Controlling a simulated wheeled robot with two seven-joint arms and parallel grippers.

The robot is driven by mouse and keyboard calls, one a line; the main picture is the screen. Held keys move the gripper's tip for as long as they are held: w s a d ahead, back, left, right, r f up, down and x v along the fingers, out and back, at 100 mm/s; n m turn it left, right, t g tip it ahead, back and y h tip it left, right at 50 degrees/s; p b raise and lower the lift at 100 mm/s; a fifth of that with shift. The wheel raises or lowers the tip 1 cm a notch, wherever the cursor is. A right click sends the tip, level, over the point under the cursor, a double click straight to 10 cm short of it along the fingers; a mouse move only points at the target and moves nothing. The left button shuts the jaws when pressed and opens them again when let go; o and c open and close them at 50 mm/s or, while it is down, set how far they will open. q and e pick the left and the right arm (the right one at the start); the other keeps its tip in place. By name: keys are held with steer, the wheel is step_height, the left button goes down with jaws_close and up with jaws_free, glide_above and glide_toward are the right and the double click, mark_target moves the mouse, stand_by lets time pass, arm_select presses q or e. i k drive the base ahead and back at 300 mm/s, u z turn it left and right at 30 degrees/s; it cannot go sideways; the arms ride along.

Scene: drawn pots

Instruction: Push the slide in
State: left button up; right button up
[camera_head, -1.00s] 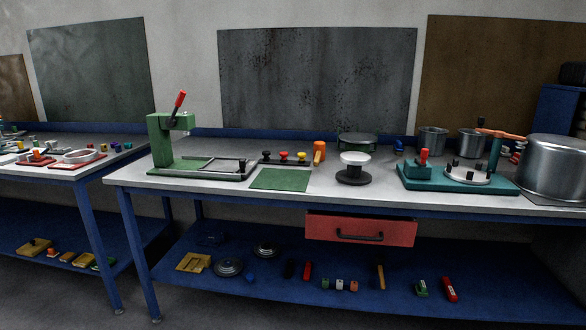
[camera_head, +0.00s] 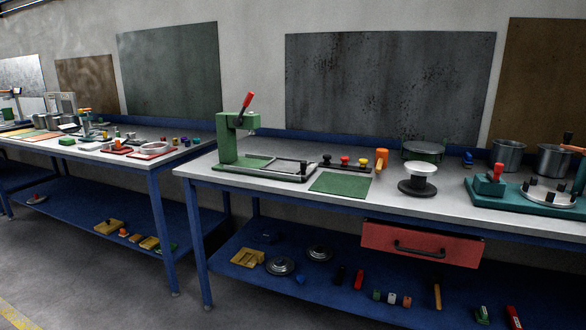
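A green press (camera_head: 228,138) with a red-tipped lever (camera_head: 246,103) stands at the left end of the nearer workbench. A flat slide with a dark frame (camera_head: 262,168) lies at its base and sticks out to the right, past the press column. A small black handle shows at its right end. Neither of my grippers shows in the head view.
A white-topped black stand (camera_head: 418,180) and a teal fixture (camera_head: 520,193) are further right. A red drawer (camera_head: 421,243) hangs under the bench top. Open floor (camera_head: 90,275) lies at the lower left.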

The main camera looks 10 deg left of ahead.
mark_target(303, 168)
steer(key=z, duration=0.1)
steer(key=i, duration=1.3)
